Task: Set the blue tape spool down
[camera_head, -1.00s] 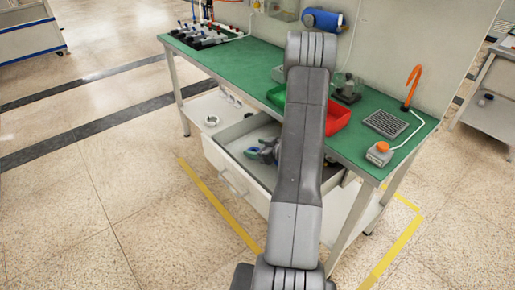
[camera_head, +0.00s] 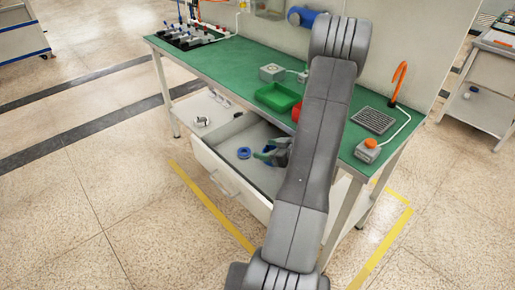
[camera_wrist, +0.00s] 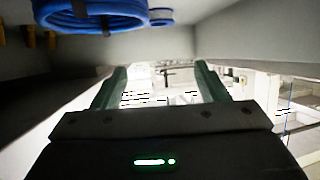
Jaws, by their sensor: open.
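The blue tape spool (camera_head: 244,153) lies as a small blue ring on the floor of the open drawer (camera_head: 228,178) under the bench. My gripper (camera_head: 264,156) is low inside the drawer, just right of the spool and apart from it. In the wrist view the two green fingers of my gripper (camera_wrist: 160,78) stand apart with nothing between them. A large blue coil with dark ties (camera_wrist: 92,14) and a smaller blue round thing (camera_wrist: 160,17) show at that view's top edge; I cannot tell which is the spool.
The drawer walls stand close around my gripper. On the green bench top (camera_head: 232,70) are a green bin (camera_head: 278,97), a red bin (camera_head: 296,112) mostly behind my arm, and a dark grid plate (camera_head: 374,121). A silvery ring (camera_head: 202,121) lies on the shelf left of the drawer.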

